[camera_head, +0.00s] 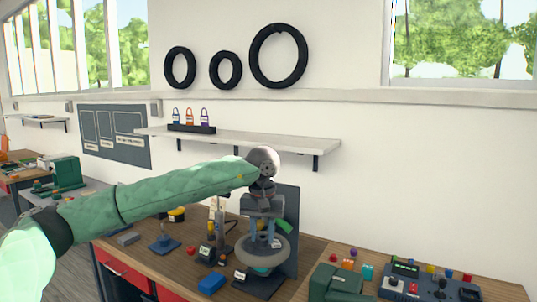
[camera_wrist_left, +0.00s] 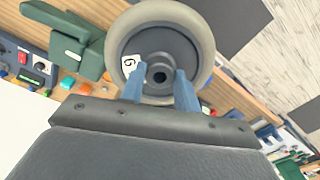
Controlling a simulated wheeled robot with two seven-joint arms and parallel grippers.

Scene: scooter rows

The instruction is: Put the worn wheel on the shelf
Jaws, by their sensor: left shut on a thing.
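My left gripper (camera_head: 262,232) reaches down over the bench and is shut on the hub of a grey-tyred wheel (camera_head: 250,255). In the left wrist view its two blue fingers (camera_wrist_left: 161,88) are on either side of the dark hub of the wheel (camera_wrist_left: 203,35), and a white label shows on the wheel's face. A dark stand or base is below the wheel; I cannot tell whether they touch. The pale wall shelf (camera_head: 275,143) is above and behind the gripper. My right gripper is not in view.
A black rack (camera_head: 191,128) with coloured padlocks occupies the shelf's left end; its right part is bare. A dark upright panel (camera_head: 290,215) stands just behind the wheel. A blue block (camera_head: 211,284), green box (camera_head: 335,285) and control panel (camera_head: 430,284) are on the bench.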

